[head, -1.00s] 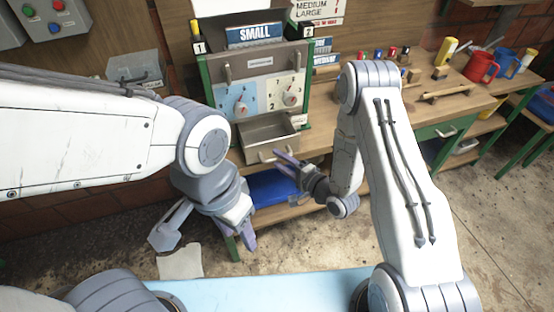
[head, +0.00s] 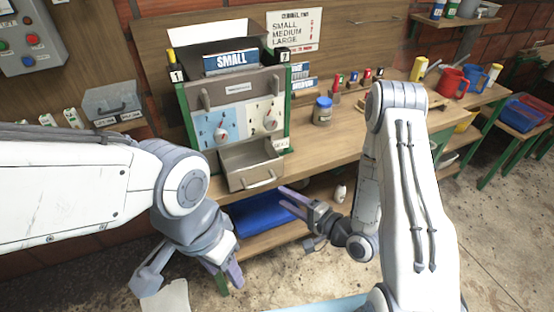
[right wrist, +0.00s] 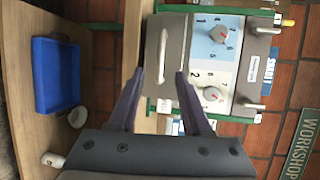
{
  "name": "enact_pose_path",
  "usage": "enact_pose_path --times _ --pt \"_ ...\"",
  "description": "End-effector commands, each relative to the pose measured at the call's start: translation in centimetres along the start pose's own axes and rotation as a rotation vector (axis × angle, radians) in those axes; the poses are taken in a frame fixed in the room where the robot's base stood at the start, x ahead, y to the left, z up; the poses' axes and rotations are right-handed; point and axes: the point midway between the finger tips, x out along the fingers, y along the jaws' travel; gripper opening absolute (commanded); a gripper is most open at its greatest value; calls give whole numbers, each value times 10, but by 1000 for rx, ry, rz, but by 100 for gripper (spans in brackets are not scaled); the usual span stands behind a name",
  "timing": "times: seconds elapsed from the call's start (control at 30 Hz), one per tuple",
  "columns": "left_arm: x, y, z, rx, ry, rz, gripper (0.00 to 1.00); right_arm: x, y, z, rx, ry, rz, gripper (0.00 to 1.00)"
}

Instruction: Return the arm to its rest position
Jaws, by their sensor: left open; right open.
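My left gripper (head: 234,272) hangs low in the head view, in front of the bench's left end. It points down, and its jaws are partly seen and empty. My right gripper (head: 286,199) is open and empty, in front of the bench and just right of and below the grey drawer (head: 232,160). In the right wrist view my right gripper (right wrist: 158,76) shows two spread fingers with nothing between them. The grey machine (head: 205,97) with the SMALL sign and two dials lies beyond them.
A wooden bench (head: 335,138) runs along the wall, with a blue-lidded jar (head: 322,112) and a red mug (head: 453,84) on it. A blue tray (head: 262,217) lies on the shelf below. A control box (head: 30,45) hangs at upper left. Floor at right is clear.

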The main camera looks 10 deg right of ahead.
Motion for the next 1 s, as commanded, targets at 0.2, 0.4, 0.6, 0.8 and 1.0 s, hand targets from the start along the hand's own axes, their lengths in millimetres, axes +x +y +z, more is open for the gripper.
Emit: enact_pose_path --times 0.2,0.4,0.6,0.8,1.0 --pt "0 0 0 0 0 0 50 5 0 2 -51 -14 32 48" --pt "0 0 0 0 0 0 50 27 2 13 -402 -90 269 48" --pt "0 0 0 0 0 0 50 29 -11 23 -813 -177 574 48" --pt "0 0 0 0 0 0 50 1 -42 50 -1085 -302 825 48" --pt "0 0 0 0 0 0 50 -58 -73 106 -1231 -532 994 48"
